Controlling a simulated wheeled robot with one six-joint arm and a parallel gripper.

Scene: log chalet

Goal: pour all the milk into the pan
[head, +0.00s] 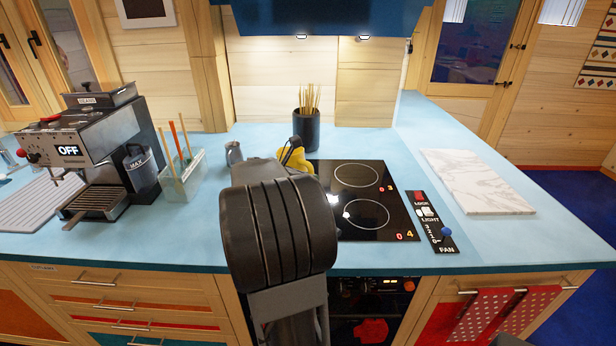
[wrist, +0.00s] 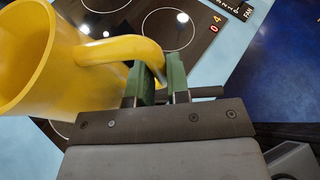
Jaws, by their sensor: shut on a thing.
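A yellow jug (head: 296,158) shows partly behind my arm in the head view, over the left part of the black hob (head: 345,222). In the wrist view the yellow jug (wrist: 42,62) fills the upper left, its wide mouth towards the left edge. My gripper (wrist: 161,78), with green fingers, is shut on the jug's handle. The part of the inside that shows is plain yellow, and I see no milk there. I cannot make out a pan in either view; my arm covers the hob's left side in the head view.
A coffee machine (head: 98,150) and a clear container of sticks (head: 182,178) stand on the left. A small grey pitcher (head: 234,153) and a dark pot of sticks (head: 307,130) stand behind my arm. A marble board (head: 476,181) lies right, past the control panel (head: 432,222).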

